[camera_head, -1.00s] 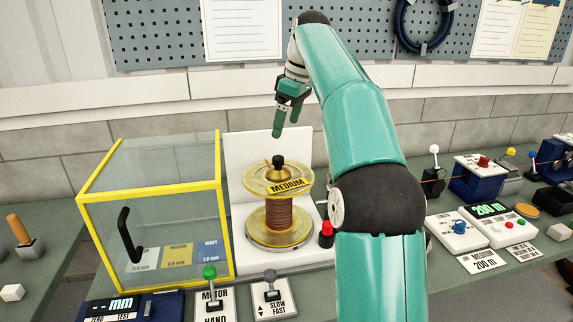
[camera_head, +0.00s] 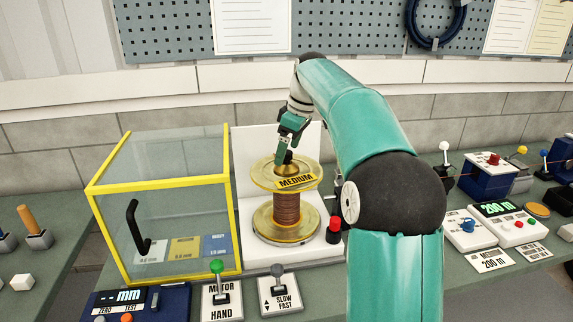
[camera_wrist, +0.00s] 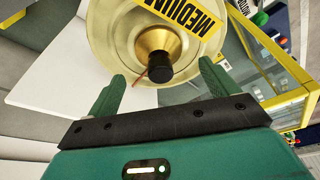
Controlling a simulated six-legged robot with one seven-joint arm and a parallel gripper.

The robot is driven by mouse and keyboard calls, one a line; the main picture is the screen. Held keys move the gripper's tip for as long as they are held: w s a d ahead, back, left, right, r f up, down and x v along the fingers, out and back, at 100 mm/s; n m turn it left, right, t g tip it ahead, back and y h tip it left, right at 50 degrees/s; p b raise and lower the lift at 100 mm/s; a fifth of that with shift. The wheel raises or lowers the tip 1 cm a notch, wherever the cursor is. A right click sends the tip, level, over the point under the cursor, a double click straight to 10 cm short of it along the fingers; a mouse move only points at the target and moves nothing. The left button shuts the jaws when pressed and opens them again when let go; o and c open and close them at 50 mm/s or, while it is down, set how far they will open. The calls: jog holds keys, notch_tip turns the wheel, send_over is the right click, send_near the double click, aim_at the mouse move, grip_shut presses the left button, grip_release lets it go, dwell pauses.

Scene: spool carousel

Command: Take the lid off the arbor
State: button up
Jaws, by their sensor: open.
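The lid is a brass cone with a black knob (camera_wrist: 159,66), centred on top of a spool (camera_head: 287,206) labelled MEDIUM. The spool stands upright with brown wire wound between two yellowish flanges. The arbor inside it is hidden. My gripper (camera_head: 284,156) is open, pointing down right above the lid and partly covering the knob in the head view. In the wrist view, my gripper's two green fingers (camera_wrist: 163,72) stand apart on either side of the knob, with gaps showing. I cannot tell whether the tips reach fully down around it.
A clear guard box with a yellow frame (camera_head: 237,240) stands close left of the spool. Two levers (camera_head: 217,268) stand in front. Meters and switches fill the bench at right.

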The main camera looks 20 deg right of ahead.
aim_at(288, 168)
jog(key=x, duration=0.3)
jog(key=shift+a+f, duration=0.15)
jog(key=shift+f, duration=0.2)
jog(key=shift+w, duration=0.1)
jog(key=shift+c, duration=0.3)
jog(key=c, duration=1.1)
jog(key=shift+r, duration=0.15)
